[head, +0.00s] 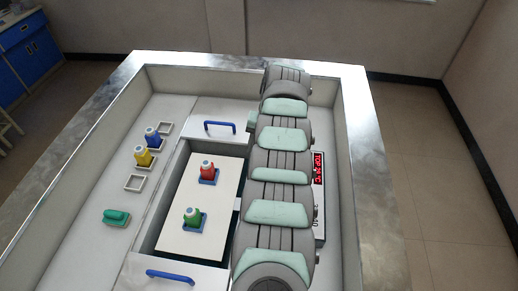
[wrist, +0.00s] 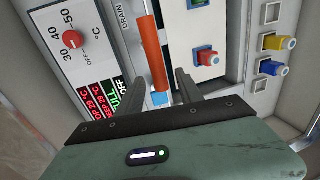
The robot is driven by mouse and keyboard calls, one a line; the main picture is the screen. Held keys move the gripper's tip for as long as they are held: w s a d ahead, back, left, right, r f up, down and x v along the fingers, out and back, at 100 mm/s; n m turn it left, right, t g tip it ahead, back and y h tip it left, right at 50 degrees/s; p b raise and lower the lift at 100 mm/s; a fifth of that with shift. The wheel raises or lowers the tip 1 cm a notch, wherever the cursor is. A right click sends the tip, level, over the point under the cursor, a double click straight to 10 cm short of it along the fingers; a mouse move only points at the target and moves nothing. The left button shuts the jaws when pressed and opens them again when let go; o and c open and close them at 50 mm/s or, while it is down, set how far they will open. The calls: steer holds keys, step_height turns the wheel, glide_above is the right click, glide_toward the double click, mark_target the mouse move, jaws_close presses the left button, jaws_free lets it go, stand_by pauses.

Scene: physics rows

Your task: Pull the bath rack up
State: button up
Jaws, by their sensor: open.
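In the head view the bath rack is a white plate (head: 205,240) in a rectangular bath opening, carrying a red bottle (head: 208,171) and a green bottle (head: 193,217) in blue holders. Blue handles stand on the white panels beyond it (head: 220,126) and in front of it (head: 171,276). My gripper (wrist: 160,78) shows in the wrist view, with its two dark fingers apart and open. An orange bar (wrist: 152,50) lies near and partly between the fingers, with a small blue patch (wrist: 160,99) at its lower end. Contact cannot be told. The gripper is hidden in the head view.
A control panel (wrist: 75,50) with a red knob and displays lies left in the wrist view. In the head view, blue (head: 152,137) and yellow (head: 143,156) bottles, empty square holders (head: 134,183) and a green object (head: 116,217) occupy the left deck. A metal rim (head: 95,110) surrounds everything.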

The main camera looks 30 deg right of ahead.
step_height(320, 180, up, 10)
steer(key=s+d, duration=0.1)
steer(key=shift+d+f+b, duration=0.15)
steer(key=shift+d+b, duration=0.1)
steer(key=shift+b, duration=0.1)
steer(key=shift+s, duration=0.1)
